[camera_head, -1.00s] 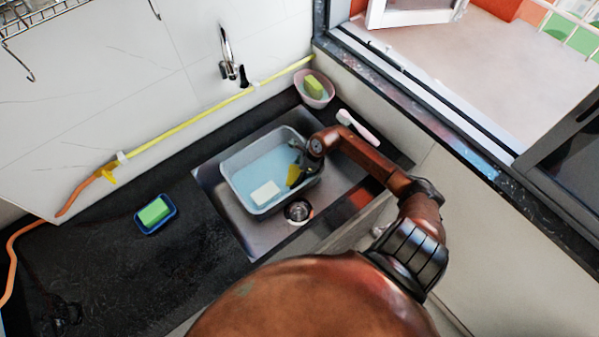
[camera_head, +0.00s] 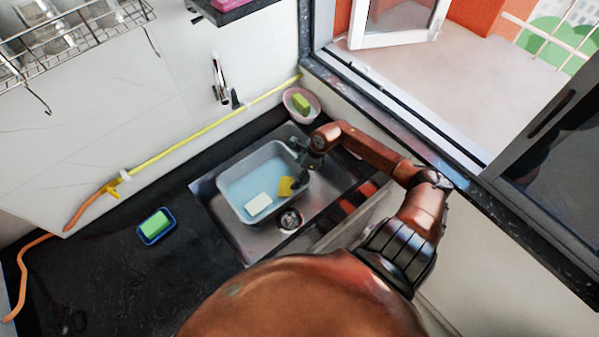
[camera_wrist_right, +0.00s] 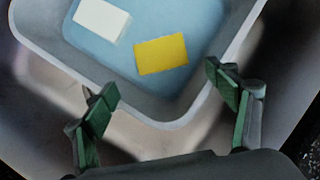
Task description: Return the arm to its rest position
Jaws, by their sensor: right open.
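My right gripper (camera_head: 299,165) is open and empty over the right rim of a grey tub (camera_head: 235,201) in the sink. In the right wrist view the two green-padded fingers (camera_wrist_right: 160,85) are spread apart with nothing between them. A yellow sponge (camera_head: 286,187) lies in the bluish tub near its right corner; it also shows in the right wrist view (camera_wrist_right: 162,54), beyond the fingertips. A white block (camera_head: 258,204) lies beside it in the tub and shows in the right wrist view (camera_wrist_right: 101,18). My left gripper is out of view.
A blue dish with a green sponge (camera_head: 155,224) sits on the dark counter (camera_head: 110,270). A pink bowl (camera_head: 313,114) holds another green sponge. A faucet (camera_head: 220,80), a yellow-orange hose (camera_head: 180,144) and a wire rack (camera_head: 75,35) line the wall. A window frame (camera_head: 400,118) borders the right side.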

